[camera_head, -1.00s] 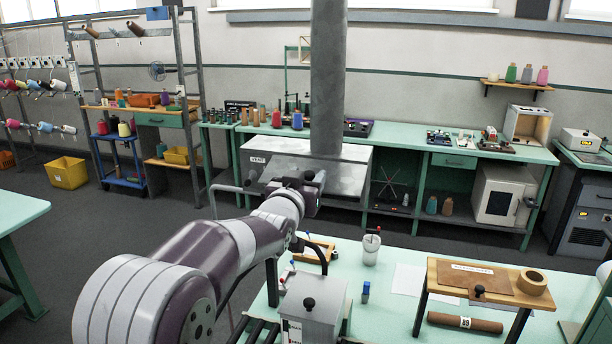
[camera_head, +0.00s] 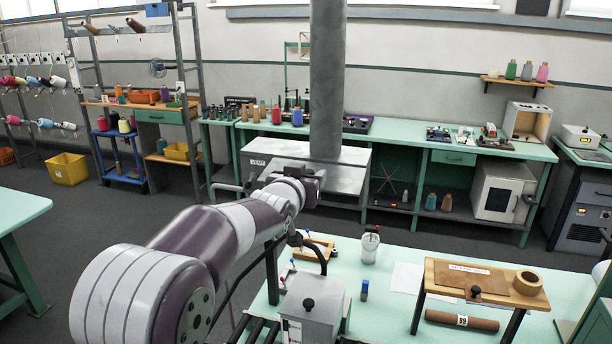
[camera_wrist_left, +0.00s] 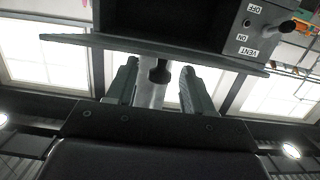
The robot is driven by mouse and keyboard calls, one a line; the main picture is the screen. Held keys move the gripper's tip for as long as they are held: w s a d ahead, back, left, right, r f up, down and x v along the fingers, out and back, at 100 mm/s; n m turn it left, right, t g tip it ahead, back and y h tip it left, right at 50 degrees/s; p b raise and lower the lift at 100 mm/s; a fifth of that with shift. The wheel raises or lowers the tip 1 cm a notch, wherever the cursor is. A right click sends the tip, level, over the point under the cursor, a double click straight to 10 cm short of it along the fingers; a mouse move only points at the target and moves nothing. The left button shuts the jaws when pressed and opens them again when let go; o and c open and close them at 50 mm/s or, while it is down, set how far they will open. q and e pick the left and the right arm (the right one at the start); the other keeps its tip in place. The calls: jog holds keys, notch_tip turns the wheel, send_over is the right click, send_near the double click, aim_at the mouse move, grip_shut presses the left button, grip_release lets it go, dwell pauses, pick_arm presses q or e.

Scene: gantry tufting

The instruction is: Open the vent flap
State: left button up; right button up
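The grey vent box (camera_head: 300,150), marked VENT, hangs at the foot of the thick grey duct (camera_head: 327,80). Its pale flap (camera_head: 345,180) shows on the front, partly hidden by my left arm. My left gripper (camera_head: 316,186) is at the front of the box. In the left wrist view the flap (camera_wrist_left: 95,42) appears as a tilted grey plate with a dark knob (camera_wrist_left: 159,72). The knob is between the fingers of my left gripper (camera_wrist_left: 158,88), which are open with gaps on both sides. A lever (camera_wrist_left: 288,27) is beside the ON and OFF labels. My right gripper is out of view.
A long green workbench (camera_head: 400,143) runs behind the vent box.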

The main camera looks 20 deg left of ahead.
pick_arm(q)
jog(key=shift+w, duration=0.1)
jog(key=s+r+b, duration=0.1)
jog(key=s+b, duration=0.2)
jog(key=s, duration=0.9)
jog(key=shift+s+a+r+b, duration=0.2)
jog(key=shift+s+r+b, duration=0.1)
jog(key=shift+r, duration=0.1)
jog(key=shift+w, duration=0.1)
